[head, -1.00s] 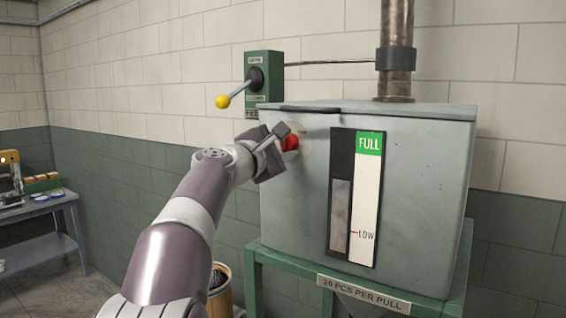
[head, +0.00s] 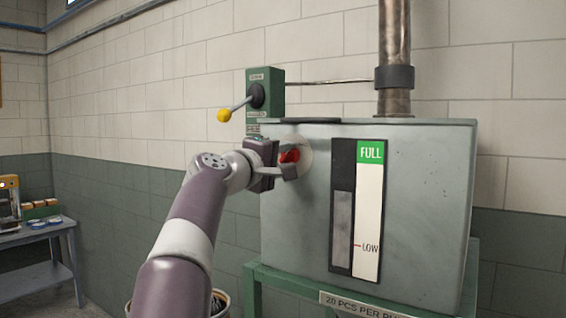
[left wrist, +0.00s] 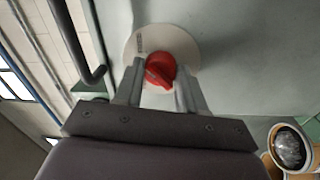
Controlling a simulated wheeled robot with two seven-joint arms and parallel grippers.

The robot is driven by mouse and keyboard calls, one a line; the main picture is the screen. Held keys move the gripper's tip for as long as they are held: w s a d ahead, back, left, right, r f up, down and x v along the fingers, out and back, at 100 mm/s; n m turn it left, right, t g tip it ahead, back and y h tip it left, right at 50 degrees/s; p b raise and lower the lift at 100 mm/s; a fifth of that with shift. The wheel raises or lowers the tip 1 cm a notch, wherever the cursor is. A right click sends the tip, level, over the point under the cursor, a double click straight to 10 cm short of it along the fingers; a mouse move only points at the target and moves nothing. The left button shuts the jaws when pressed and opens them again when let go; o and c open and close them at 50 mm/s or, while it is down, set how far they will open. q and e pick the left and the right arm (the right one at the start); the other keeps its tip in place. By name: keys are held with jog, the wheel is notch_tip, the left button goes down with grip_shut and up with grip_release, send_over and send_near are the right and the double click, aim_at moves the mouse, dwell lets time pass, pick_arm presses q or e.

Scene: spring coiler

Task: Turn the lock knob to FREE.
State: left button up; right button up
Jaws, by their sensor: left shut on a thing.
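The red lock knob (head: 289,156) sits on a pale round plate (head: 305,151) at the upper left of the grey hopper's front. My left gripper (head: 288,160) is at the knob, and its fingers reach to either side of it. In the left wrist view the knob (left wrist: 160,70) stands between the two fingers (left wrist: 158,88) of my gripper, which is shut on it. The pointer ridge on the knob lies slanted in that view. The markings on the plate are too small to read. My right gripper is not in view.
The grey hopper (head: 425,190) stands on a green frame (head: 252,290), with a FULL/LOW gauge (head: 369,210) on its front. A green lever box (head: 265,78) with a yellow-tipped lever (head: 224,115) is on the wall above. A blue table (head: 40,232) stands at the far left.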

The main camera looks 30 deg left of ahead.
pick_arm(q)
jog(key=shift+w+f, duration=0.1)
jog(key=shift+f, duration=0.15)
jog(key=o, duration=0.8)
jog(key=shift+o, duration=1.2)
jog(key=shift+r, duration=0.15)
jog(key=s+a+b, duration=0.1)
jog(key=s+b, duration=0.4)
jog(key=s, duration=0.7)
jog(key=shift+s+f+b, duration=0.35)
jog(key=shift+s+f, duration=0.05)
jog(key=shift+f, duration=0.05)
